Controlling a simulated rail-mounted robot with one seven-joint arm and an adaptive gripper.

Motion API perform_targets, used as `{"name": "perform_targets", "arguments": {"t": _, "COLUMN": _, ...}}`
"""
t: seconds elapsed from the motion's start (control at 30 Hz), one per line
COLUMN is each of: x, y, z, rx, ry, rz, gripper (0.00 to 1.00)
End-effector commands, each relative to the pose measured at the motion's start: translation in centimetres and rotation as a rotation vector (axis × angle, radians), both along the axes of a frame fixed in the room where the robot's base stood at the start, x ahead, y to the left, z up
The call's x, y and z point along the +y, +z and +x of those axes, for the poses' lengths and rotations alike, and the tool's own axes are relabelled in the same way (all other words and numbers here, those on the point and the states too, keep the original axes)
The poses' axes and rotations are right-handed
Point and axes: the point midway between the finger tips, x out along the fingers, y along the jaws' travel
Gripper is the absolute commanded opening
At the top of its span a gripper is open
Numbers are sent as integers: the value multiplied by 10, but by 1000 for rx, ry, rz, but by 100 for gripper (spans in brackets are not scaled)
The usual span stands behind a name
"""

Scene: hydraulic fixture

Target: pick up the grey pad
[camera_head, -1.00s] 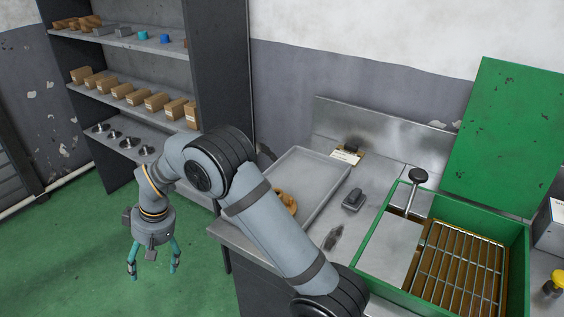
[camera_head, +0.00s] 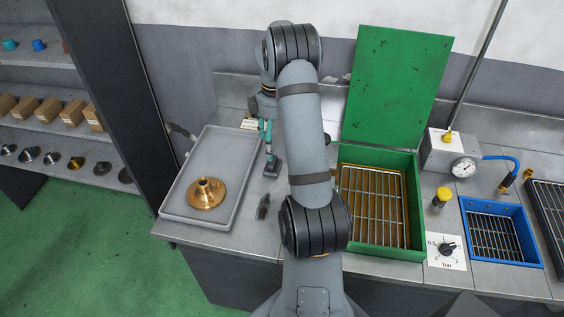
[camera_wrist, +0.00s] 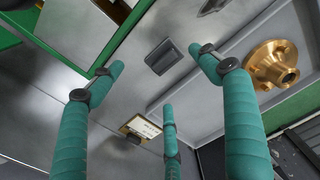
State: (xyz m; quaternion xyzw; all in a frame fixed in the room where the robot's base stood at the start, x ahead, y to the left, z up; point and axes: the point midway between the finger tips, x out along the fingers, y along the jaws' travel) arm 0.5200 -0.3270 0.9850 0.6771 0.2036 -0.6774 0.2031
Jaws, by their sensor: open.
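A dark grey block, which looks like the grey pad (camera_head: 271,169), lies on the steel bench between the grey tray and the green box. In the wrist view the pad (camera_wrist: 166,57) shows clearly, a small rectangular block beyond the fingertips. My gripper (camera_wrist: 160,74) has three teal fingers spread apart, with nothing between them. In the head view my gripper (camera_head: 267,148) is just behind and above the pad, partly hidden by my arm. I cannot tell the exact height of the fingertips over the pad.
A grey tray (camera_head: 174,206) with a brass flanged part (camera_head: 206,193) stands left of the pad. A green box (camera_head: 411,240) with a wire rack and raised lid is on the right. A dark flat piece (camera_head: 263,206) lies in front of the pad. A label card (camera_wrist: 141,126) lies behind it.

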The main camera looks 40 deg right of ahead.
Motion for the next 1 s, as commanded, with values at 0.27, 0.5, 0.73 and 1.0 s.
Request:
{"name": "perform_targets", "arguments": {"t": 0.27, "x": 2, "y": -36, "z": 0, "rx": 1, "ry": 0, "rz": 2, "gripper": 77}}
{"name": "perform_targets", "arguments": {"t": 0.5, "x": 5, "y": -61, "z": 2, "rx": 4, "ry": 0, "rz": 4, "gripper": 77}}
{"name": "perform_targets", "arguments": {"t": 0.73, "x": 5, "y": -88, "z": 4, "rx": -1, "ry": -1, "rz": 1, "gripper": 77}}
{"name": "perform_targets", "arguments": {"t": 1.0, "x": 5, "y": -91, "z": 4, "rx": -2, "ry": -2, "rz": 0, "gripper": 75}}
